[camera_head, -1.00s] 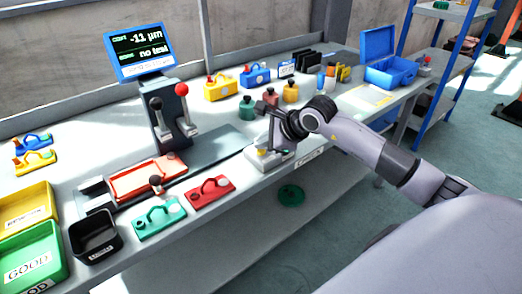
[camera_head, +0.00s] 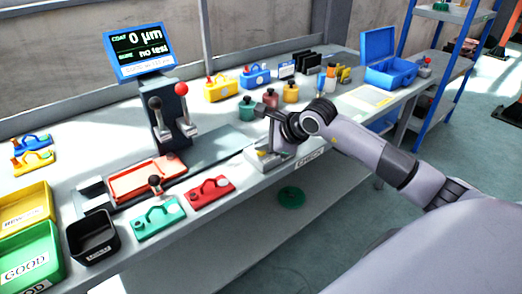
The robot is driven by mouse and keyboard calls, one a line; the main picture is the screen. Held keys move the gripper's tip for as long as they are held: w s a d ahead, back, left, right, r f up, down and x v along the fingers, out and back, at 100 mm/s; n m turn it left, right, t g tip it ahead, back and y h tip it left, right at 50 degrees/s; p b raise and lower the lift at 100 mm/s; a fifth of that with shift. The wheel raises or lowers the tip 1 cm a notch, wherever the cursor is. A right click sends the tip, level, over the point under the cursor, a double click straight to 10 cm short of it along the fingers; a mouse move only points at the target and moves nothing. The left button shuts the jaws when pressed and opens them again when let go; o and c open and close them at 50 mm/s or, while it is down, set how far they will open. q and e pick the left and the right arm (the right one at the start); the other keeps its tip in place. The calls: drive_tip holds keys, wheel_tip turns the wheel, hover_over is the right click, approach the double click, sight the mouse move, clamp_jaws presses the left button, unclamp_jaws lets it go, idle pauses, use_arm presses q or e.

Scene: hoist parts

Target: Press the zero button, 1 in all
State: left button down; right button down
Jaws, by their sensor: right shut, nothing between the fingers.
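My right gripper (camera_head: 272,146) is shut and empty. It points down onto a small pale block (camera_head: 286,160) at the front edge of the bench, by a label that seems to read "CHECK". The fingertips are at the top of this block; the zero button itself is hidden or too small to tell, and I cannot tell whether they touch it. The blue-framed display (camera_head: 139,49) at the back left reads "0 µm" on top and "no test" below. My left gripper is not in view.
A dark press stand with red and black knobs (camera_head: 172,112) stands under the display, by a red fixture (camera_head: 148,180). Green (camera_head: 158,221) and red (camera_head: 210,192) parts lie at the front. Bottles (camera_head: 270,100) stand behind my gripper. A blue case (camera_head: 388,68) is at the back right.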

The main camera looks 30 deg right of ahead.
sight(263, 154)
drive_tip(key=shift+r, duration=0.1)
drive_tip(key=shift+r+p, duration=0.45)
drive_tip(key=shift+r, duration=0.3)
drive_tip(key=shift+r, duration=0.1)
wheel_tip(263, 154, up, 5)
drive_tip(key=p, duration=0.3)
idle(0.7)
